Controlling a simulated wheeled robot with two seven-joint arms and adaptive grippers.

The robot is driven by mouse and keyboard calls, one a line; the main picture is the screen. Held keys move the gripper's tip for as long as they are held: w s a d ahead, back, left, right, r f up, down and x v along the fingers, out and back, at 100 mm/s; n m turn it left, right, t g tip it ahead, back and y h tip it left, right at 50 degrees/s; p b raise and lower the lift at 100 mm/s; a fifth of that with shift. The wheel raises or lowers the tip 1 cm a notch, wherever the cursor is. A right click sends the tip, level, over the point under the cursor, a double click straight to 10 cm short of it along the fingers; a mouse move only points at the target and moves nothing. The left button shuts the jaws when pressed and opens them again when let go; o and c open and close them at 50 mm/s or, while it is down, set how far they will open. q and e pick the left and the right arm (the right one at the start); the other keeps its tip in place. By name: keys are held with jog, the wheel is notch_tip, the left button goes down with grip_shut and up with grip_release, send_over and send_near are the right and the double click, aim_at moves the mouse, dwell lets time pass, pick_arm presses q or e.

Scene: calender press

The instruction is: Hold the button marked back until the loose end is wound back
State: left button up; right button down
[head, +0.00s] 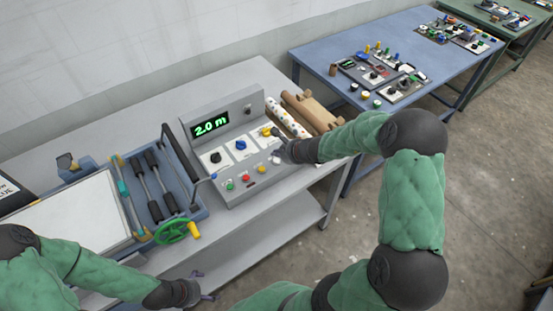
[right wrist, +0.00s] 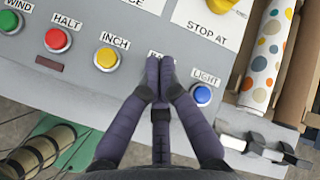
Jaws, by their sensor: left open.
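The grey control panel (head: 240,150) has a display (head: 210,125) reading 2.0 m. In the right wrist view its lower row has a green WIND button (right wrist: 9,21), a red HALT button (right wrist: 57,40), a yellow INCH button (right wrist: 106,59) and a blue LIGHT button (right wrist: 201,94). The button between INCH and LIGHT and most of its label are hidden behind my right gripper (right wrist: 160,92). Its fingers are together over that spot; contact cannot be told. It also shows at the panel's right in the head view (head: 281,152). My left gripper (head: 203,297) is open and empty, low in the picture. I cannot make out the loose end.
The press (head: 200,215) with dark rollers and a green handwheel (head: 172,231) stands left of the panel. A dotted roll (head: 287,117) and brown rolls (head: 312,110) lie to its right. A blue table (head: 330,55) with small devices stands behind right.

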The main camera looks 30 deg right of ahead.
aim_at(278, 162)
jog(key=shift+r+p, duration=1.25)
jog(key=shift+r, duration=0.7)
pick_arm(q)
notch_tip(278, 162, up, 3)
jog(key=shift+f, duration=0.1)
jog(key=shift+s, duration=0.1)
pick_arm(e)
jog(key=shift+s+f, duration=0.1)
jog(key=shift+f, duration=0.05)
